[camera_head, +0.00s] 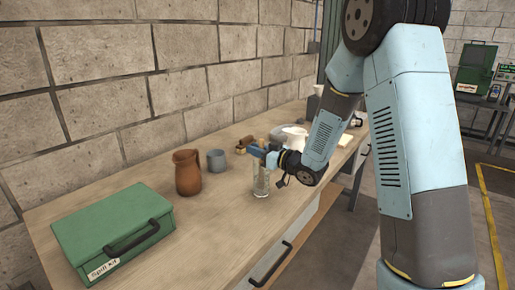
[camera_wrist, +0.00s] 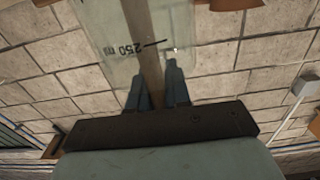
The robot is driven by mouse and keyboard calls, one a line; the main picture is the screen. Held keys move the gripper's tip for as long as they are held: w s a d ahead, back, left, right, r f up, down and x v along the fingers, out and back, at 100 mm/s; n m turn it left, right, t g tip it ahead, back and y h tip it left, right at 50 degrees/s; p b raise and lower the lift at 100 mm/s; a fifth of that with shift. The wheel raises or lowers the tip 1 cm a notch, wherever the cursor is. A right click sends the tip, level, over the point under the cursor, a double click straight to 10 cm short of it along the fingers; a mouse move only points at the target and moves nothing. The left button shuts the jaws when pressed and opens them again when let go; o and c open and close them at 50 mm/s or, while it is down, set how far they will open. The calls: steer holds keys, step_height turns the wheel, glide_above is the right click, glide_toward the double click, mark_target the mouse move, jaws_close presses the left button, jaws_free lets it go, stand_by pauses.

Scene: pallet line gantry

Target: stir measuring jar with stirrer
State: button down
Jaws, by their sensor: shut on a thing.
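The measuring jar (camera_head: 261,183) is a clear glass that stands upright near the front edge of the workbench in the head view. In the wrist view its clear wall (camera_wrist: 105,35) with a "250 ml" mark fills the upper left. My gripper (camera_head: 262,156) is right above the jar's rim in the head view. In the wrist view my gripper (camera_wrist: 156,88) is shut on the stirrer (camera_wrist: 143,25), a thin brown stick. The stick runs up the picture behind or within the jar's wall; its far end is out of view. The stirrer is too small to make out in the head view.
On the workbench (camera_head: 215,215) a green spill kit box (camera_head: 112,232) lies at the front left. A brown jug (camera_head: 187,173) and a grey mug (camera_head: 216,161) stand left of the jar. Behind my gripper are a small wooden item (camera_head: 245,143) and a white object (camera_head: 292,135). A block wall (camera_head: 130,60) closes the back.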

steer(key=shift+s, duration=0.15)
steer(key=shift+s, duration=0.4)
steer(key=shift+w+d, duration=0.1)
stand_by(0.3)
steer(key=shift+w+d, duration=0.4)
steer(key=shift+w, duration=0.1)
steer(key=shift+a, duration=0.15)
steer(key=shift+w+a, duration=0.4)
steer(key=shift+s, duration=0.1)
